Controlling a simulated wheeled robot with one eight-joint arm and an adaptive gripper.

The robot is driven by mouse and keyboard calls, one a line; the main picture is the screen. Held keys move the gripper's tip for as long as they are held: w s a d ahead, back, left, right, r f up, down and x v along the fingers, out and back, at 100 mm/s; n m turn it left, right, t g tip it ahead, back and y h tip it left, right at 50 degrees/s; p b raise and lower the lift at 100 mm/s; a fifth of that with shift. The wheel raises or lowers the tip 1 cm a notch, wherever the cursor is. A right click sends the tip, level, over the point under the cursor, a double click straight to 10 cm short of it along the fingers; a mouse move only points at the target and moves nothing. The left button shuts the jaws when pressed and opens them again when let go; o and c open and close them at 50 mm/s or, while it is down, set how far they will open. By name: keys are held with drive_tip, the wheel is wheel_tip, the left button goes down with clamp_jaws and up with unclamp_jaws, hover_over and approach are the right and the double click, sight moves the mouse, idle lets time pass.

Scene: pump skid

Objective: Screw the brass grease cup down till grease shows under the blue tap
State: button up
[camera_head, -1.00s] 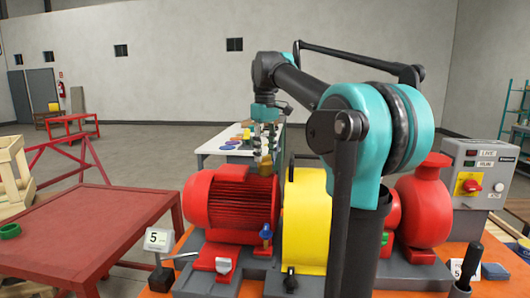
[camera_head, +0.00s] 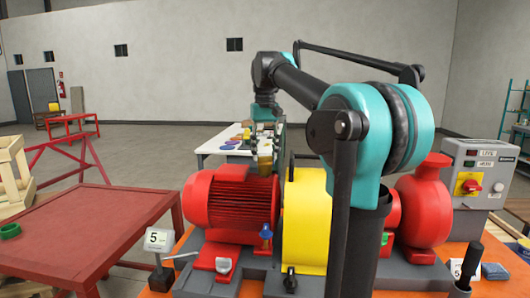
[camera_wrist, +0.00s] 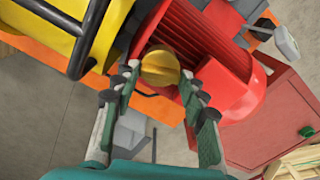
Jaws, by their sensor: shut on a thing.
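The brass grease cup (camera_wrist: 160,67) is between the fingertips of my gripper (camera_wrist: 160,82) in the wrist view, at the end of the red motor. In the head view the cup (camera_head: 265,163) shows under my gripper (camera_head: 264,146), above the gap between the red motor (camera_head: 230,200) and the yellow guard (camera_head: 304,220). My gripper points down and is shut on the cup. The blue tap (camera_head: 266,231) is low in front of the motor's right end. No grease can be made out under it at this size. The cup's seat is hidden.
A red pump (camera_head: 422,205) and a grey control box (camera_head: 478,172) are at the right. A white table (camera_head: 215,146) with small items stands behind.

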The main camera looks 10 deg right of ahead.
drive_tip(key=shift+m, duration=1.1)
drive_tip(key=o, duration=1.2)
drive_tip(key=shift+c, duration=0.2)
wheel_tip(320, 180, up, 12)
